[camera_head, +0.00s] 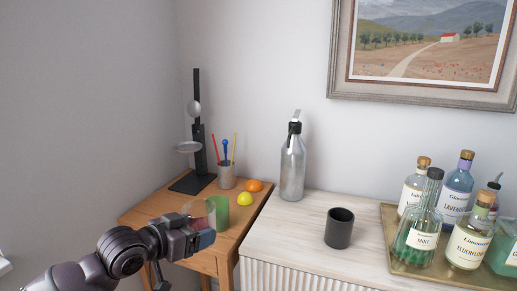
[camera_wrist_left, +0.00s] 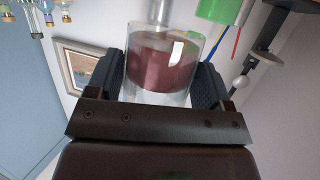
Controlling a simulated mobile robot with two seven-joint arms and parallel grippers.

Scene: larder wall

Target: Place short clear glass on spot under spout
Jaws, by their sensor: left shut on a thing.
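My left gripper (camera_head: 196,232) is shut on the short clear glass (camera_head: 203,213), held near the front of the small wooden table. In the left wrist view the glass (camera_wrist_left: 163,62) sits between the two fingers (camera_wrist_left: 157,84), with dark red contents showing through its wall. The silver siphon bottle (camera_head: 292,168) with a black and white spout head stands upright on the pale cabinet, to the right of and apart from the held glass. The spot under its spout is not distinct in these views. My right gripper is not in view.
A green cup (camera_head: 219,214) is close beside the glass. Behind are an orange (camera_head: 254,185), a lemon (camera_head: 216,199), a straw cup (camera_head: 226,177) and a black stand (camera_head: 197,140). A black cup (camera_head: 339,228) and a bottle tray (camera_head: 398,266) occupy the cabinet (camera_head: 277,225).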

